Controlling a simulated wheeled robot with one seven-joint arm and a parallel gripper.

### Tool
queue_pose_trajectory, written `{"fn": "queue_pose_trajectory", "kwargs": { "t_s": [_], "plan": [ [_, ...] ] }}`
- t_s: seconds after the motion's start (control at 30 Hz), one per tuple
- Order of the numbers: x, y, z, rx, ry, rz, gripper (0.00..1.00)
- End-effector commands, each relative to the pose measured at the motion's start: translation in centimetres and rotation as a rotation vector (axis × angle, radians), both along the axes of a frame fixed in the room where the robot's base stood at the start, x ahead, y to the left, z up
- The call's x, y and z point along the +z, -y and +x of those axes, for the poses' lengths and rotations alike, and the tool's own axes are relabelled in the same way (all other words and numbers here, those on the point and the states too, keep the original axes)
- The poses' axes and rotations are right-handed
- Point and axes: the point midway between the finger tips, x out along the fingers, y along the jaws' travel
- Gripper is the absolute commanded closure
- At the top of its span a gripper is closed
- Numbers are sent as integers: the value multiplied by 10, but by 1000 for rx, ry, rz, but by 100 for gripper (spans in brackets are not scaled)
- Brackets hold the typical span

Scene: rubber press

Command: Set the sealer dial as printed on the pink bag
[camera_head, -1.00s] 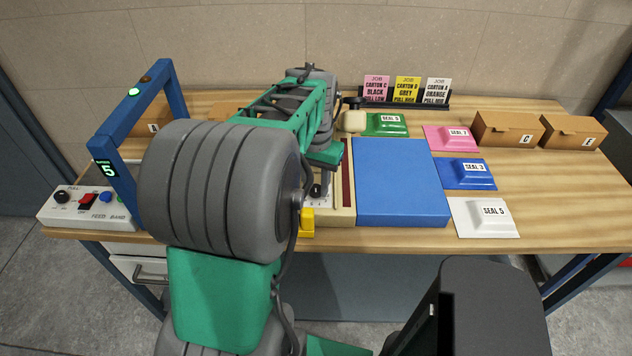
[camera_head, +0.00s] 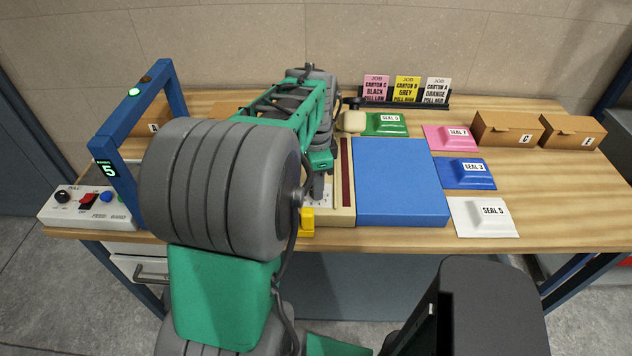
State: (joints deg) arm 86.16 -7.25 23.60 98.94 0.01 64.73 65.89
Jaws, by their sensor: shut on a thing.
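The pink bag (camera_head: 452,138) lies flat on the bench right of centre, and its label reads SEAL 7. The beige sealer (camera_head: 345,205) stands left of the blue pad (camera_head: 400,185); its dark red bar runs along the right side. My gripper (camera_head: 318,188) points down over the sealer's dial panel and is shut on the dial knob. The gripper and arm hide the knob and most of the scale, so I cannot read the dial setting.
Green, blue (camera_head: 466,173) and white (camera_head: 484,217) bags lie near the pink one. Cartons (camera_head: 507,130) stand at the back right, and job cards (camera_head: 406,88) at the back. A blue frame (camera_head: 118,180) showing 5 and a switch box (camera_head: 85,207) are at left.

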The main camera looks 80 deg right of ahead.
Motion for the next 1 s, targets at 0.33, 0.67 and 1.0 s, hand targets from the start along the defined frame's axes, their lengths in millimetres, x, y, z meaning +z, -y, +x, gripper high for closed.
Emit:
{"fn": "queue_pose_trajectory", "kwargs": {
  "t_s": [0.33, 0.67, 1.0],
  "plan": [
    [1, 1, 1, -321, 1, -3, 100],
    [1, 1, 1, -558, 1, -2, 100],
    [1, 1, 1, -663, 2, -3, 100]
  ]
}}
